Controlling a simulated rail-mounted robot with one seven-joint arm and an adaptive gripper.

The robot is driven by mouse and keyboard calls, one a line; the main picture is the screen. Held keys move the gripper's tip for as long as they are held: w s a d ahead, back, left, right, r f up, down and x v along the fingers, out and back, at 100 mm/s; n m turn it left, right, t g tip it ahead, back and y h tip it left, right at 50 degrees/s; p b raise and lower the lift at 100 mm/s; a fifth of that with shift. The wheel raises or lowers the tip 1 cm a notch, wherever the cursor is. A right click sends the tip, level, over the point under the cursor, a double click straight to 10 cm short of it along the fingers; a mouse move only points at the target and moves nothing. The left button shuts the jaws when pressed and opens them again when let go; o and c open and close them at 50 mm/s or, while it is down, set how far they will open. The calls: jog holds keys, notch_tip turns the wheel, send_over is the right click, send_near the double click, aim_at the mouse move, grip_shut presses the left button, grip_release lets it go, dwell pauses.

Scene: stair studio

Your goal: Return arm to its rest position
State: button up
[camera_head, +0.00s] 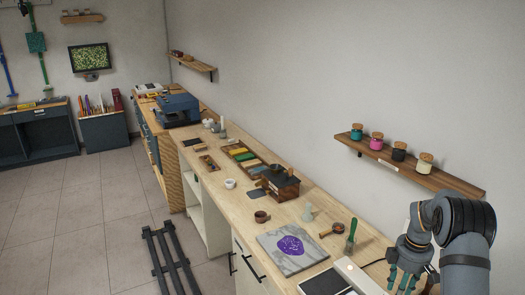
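My arm stands at the right edge of the head view, bent over at a dark ringed joint. My gripper (402,280) hangs from it with its teal fingers pointing down, over the near right end of the long wooden counter (225,212). The fingers are small in the picture, so how far they are spread is unclear. I see no object between them. The lower part of the arm is cut off by the frame's edge.
Near my gripper are a white bar-shaped device (357,274), a dark tablet (324,284), a green-handled tool (351,236) and a grey board with a purple patch (287,250). A wall shelf with jars (440,181) is above. Floor at left is open beyond a dark slatted rack (168,262).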

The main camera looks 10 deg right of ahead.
jog(key=shift+r+b, duration=0.35)
jog(key=shift+r, duration=2.05)
